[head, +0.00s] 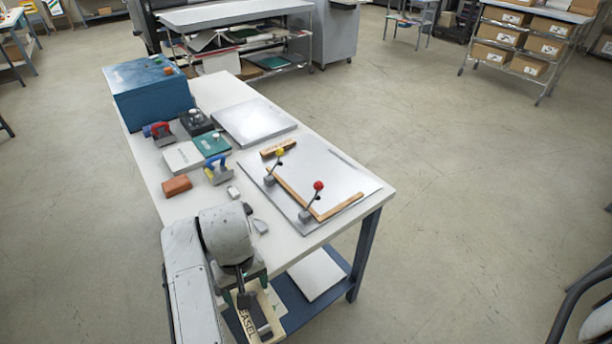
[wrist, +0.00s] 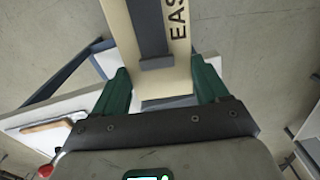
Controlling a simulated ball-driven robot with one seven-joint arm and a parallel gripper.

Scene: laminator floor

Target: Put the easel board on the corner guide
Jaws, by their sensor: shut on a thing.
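The easel board (head: 266,308) is a cream panel with dark "EASEL" lettering and a dark strip along it. My gripper (wrist: 163,90) is shut on the board (wrist: 180,55), with a green finger at each side of it. In the head view the board hangs tilted beside the table's near end, below the tabletop level, partly hidden by my arm. The corner guide (head: 292,195) is an L of wooden strips on a grey metal plate (head: 340,180) on the table, up and right of my gripper. Part of it shows in the wrist view (wrist: 45,126).
Two levers with a yellow knob (head: 280,153) and a red knob (head: 318,185) stand at the guide's left strip. A loose wooden strip (head: 278,148) lies behind it. Tools, boxes and a blue case (head: 150,95) crowd the table's left side. The plate inside the guide is clear.

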